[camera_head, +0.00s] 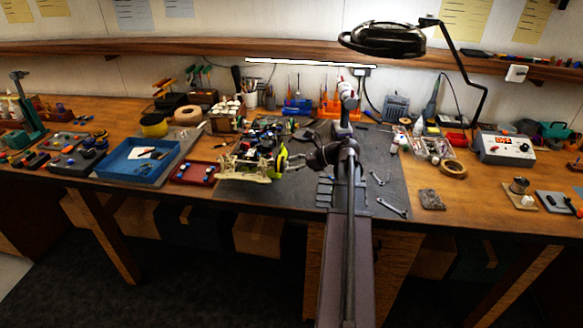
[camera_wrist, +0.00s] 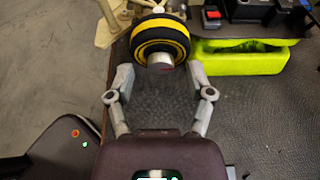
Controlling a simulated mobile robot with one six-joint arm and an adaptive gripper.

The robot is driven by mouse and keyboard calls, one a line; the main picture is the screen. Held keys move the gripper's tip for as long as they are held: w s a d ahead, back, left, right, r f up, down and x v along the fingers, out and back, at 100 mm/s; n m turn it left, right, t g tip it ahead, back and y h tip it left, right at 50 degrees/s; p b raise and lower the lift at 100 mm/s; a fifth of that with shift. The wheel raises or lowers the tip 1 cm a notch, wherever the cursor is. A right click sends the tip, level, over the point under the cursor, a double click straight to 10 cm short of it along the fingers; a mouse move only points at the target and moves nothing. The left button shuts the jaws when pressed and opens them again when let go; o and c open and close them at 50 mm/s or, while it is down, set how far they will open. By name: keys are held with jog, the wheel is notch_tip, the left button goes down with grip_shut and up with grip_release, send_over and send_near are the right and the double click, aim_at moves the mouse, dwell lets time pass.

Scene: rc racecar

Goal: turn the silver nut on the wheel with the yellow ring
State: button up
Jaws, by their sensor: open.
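In the wrist view, a black wheel with a yellow ring (camera_wrist: 160,38) is at the top middle. A silver nut (camera_wrist: 160,61) sticks out from its near face. My gripper (camera_wrist: 160,72) is open, with one finger on each side of the nut and visible gaps between. Nothing is held. In the head view, the racecar (camera_head: 247,163) is on the dark mat at the middle of the bench. My gripper (camera_head: 288,162) is at its right side, beside a yellow-green part. The wheel and nut are too small to tell there.
A yellow-green block-like part (camera_wrist: 240,58) lies right of the wheel in the wrist view. The dark mat (camera_head: 385,180) has wrenches (camera_head: 391,207) on its right. A blue tray (camera_head: 137,172) and a red tray (camera_head: 194,173) are to the left of the car.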

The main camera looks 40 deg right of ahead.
jog(key=shift+w, duration=0.1)
grip_shut()
jog(key=shift+a, duration=0.15)
